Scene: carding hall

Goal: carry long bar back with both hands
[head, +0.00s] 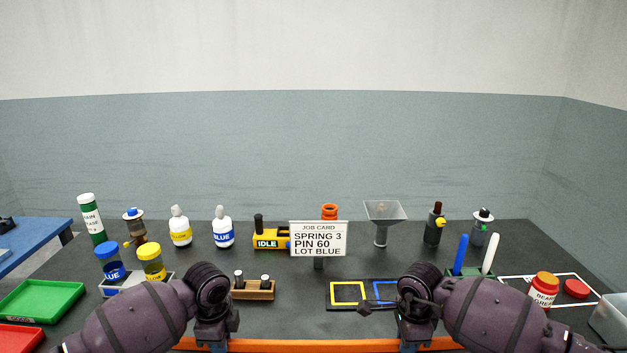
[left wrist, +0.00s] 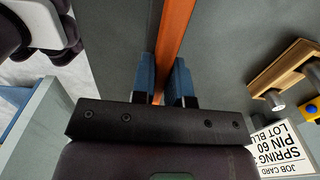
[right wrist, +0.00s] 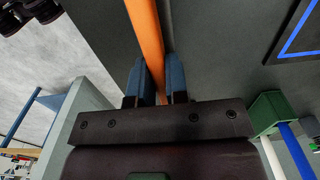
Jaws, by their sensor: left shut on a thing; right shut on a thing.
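The long orange bar (head: 318,345) lies level along the near edge of the dark table in the head view, running between my two grippers. My left gripper (head: 217,344) is shut on the bar; in the left wrist view the bar (left wrist: 176,40) passes between the blue fingers (left wrist: 165,85). My right gripper (head: 411,344) is shut on it too; in the right wrist view the bar (right wrist: 148,40) runs between the blue fingers (right wrist: 158,82). The bar's ends are hidden or out of frame. I cannot tell whether it touches the table.
A wooden block with pins (head: 253,291), a black mat with yellow and blue squares (head: 337,306) and a job card (head: 318,239) stand behind the bar. Bottles, a funnel (head: 384,214) and a yellow IDLE unit (head: 268,241) line the back. A green tray (head: 40,300) is left.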

